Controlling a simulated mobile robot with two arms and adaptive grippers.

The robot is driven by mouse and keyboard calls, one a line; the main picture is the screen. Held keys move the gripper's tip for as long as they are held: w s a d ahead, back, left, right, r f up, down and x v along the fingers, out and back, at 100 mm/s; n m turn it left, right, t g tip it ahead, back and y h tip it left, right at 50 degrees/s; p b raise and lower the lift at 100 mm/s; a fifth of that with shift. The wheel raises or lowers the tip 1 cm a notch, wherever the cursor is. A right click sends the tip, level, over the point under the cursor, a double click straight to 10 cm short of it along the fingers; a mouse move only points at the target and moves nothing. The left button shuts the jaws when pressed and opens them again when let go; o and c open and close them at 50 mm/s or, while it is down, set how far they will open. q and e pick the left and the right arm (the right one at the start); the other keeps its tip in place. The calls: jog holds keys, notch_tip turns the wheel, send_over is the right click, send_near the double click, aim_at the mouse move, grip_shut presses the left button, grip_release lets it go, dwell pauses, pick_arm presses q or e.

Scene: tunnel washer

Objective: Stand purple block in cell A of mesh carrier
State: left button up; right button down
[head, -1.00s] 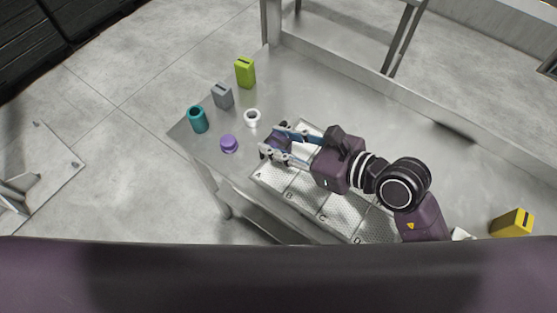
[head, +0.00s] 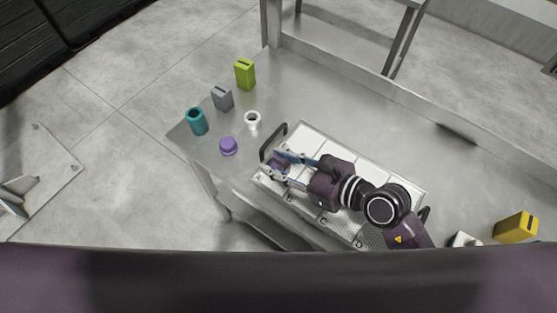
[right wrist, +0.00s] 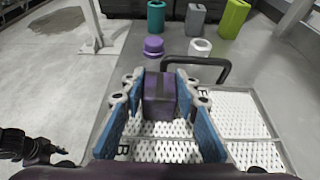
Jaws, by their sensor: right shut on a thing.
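The mesh carrier (head: 390,184) lies on the steel table, its dark handle (head: 271,142) at the left end. In the right wrist view its white mesh floor (right wrist: 240,125) and a letter B show. My right gripper (head: 272,165) is shut on the purple block (right wrist: 159,95), which looks upright between the blue-padded fingers. They are over the handle end of the carrier, at cell A. I cannot tell whether the block touches the floor. A dark mechanical part, likely my left gripper (right wrist: 28,146), shows at the left edge of the right wrist view; its jaws are unclear.
Beyond the handle stand a purple knob-like piece (head: 228,146), a white ring (head: 252,120), a teal cup (head: 197,122), a grey block (head: 222,98) and a green block (head: 245,74). A yellow block (head: 515,227) stands at the right. The table behind the carrier is clear.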

jog(key=c, duration=1.5)
grip_release()
jog(key=shift+r, duration=0.15)
jog(key=shift+s+d, duration=0.15)
jog(key=shift+d, duration=0.1)
jog(key=b+v, duration=0.1)
jog(key=v, duration=0.9)
jog(key=shift+s+d+b, duration=0.1)
jog(key=shift+d+b, duration=0.05)
jog(key=shift+b, duration=0.15)
jog(key=shift+s+d+r, duration=0.3)
jog(key=shift+d, duration=0.1)
jog(key=shift+s+f, duration=0.1)
